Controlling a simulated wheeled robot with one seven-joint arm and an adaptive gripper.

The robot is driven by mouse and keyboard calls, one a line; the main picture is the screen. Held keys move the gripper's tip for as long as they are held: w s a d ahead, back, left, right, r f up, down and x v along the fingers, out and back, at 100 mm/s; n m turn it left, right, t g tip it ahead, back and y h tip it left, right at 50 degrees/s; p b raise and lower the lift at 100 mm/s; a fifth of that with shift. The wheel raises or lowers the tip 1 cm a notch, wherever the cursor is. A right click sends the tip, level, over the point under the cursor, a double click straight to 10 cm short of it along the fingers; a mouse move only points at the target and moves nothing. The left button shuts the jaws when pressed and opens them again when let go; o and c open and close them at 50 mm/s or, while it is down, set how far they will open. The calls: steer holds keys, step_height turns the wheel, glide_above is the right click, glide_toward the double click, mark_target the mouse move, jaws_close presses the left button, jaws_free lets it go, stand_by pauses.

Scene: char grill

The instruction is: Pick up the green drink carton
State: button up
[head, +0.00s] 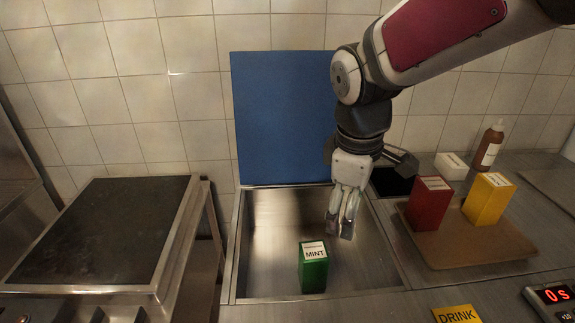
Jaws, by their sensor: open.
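The green drink carton (313,272), with a white top label reading MINT, stands upright in the metal sink basin (265,235), near its front edge. My gripper (341,232) hangs pointing down over the basin, open and empty. In the picture it is above and to the right of the carton, apart from it. The gap between its fingers is seen at an angle.
A blue board (283,115) stands against the tiled wall behind the basin. To the right, a red carton (428,205) and a yellow carton (487,202) stand on a brown tray (470,250). A brown bottle (488,150) is behind. A grill (100,230) is left.

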mark_target(311, 250)
steer(key=w+a+f+n+b, duration=0.1)
steer(key=w+a+f+n, duration=0.1)
steer(key=f, duration=0.2)
steer(key=w+a+f+n+g, duration=0.1)
steer(key=w+f+n, duration=0.1)
steer(key=w+f, duration=0.1)
steer(key=w+a+f+n+b, duration=0.1)
steer(key=w+a+f+n, duration=0.1)
steer(key=f, duration=0.4)
steer(key=shift+w+a+n+g+h+b, duration=0.3)
steer(key=shift+w+a+n+h+b, duration=0.1)
steer(key=shift+w+n, duration=0.1)
steer(key=f, duration=0.2)
steer(key=d+f, duration=0.1)
steer(key=f, duration=0.5)
steer(key=shift+d+f+b, duration=0.15)
steer(key=shift+b, duration=0.15)
steer(key=shift+d+f, duration=0.2)
steer(key=shift+f, duration=0.7)
steer(key=shift+d+f, duration=0.2)
steer(key=shift+f, duration=0.75)
steer(key=shift+d+f, duration=0.2)
steer(key=shift+f, duration=0.7)
steer(key=c, duration=1.5)
